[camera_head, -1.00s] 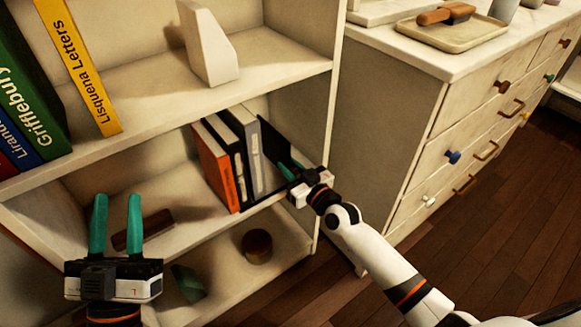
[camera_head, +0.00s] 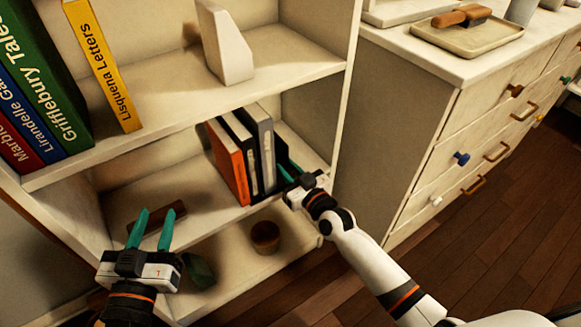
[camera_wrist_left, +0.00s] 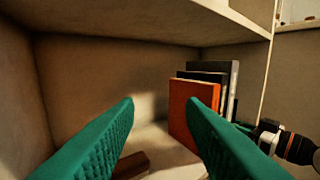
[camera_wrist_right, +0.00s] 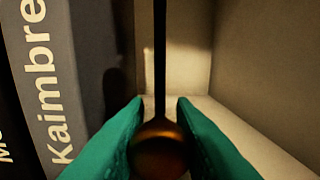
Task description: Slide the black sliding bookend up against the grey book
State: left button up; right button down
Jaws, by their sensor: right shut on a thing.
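The black sliding bookend (camera_head: 281,150) stands upright on the middle shelf, right of the grey book (camera_head: 265,150). In the right wrist view the bookend (camera_wrist_right: 160,60) is edge-on as a thin black plate with a round brass-coloured knob (camera_wrist_right: 158,153) in front. The grey book (camera_wrist_right: 52,90) shows at left there, with a gap between it and the plate. My right gripper (camera_head: 291,167) is shut on the bookend's knob; its green fingers flank it. My left gripper (camera_head: 153,218) is open and empty, in front of the shelf at lower left.
An orange book (camera_head: 228,165) and a black book (camera_head: 242,155) stand left of the grey book. A dark brown block (camera_head: 158,217) lies on the middle shelf. A round brown container (camera_head: 265,237) stands on the shelf below. A drawer cabinet (camera_head: 410,130) is at right.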

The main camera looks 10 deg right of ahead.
jog(key=c, duration=1.2)
grip_release()
jog(key=shift+s, duration=0.1)
jog(key=shift+s+d, duration=0.15)
jog(key=shift+s, duration=0.1)
pick_arm(q)
jog(key=s+a+f+g+y+p, duration=0.2)
jog(key=s+f+g, duration=0.3)
jog(key=f+g, duration=0.3)
notch_tip(320, 180, down, 2)
jog(key=shift+s+a+f+p, duration=0.15)
jog(key=shift+s+a+p, duration=0.2)
jog(key=shift+a+p, duration=0.25)
pick_arm(e)
jog(key=v, duration=1.1)
jog(key=shift+s, duration=0.15)
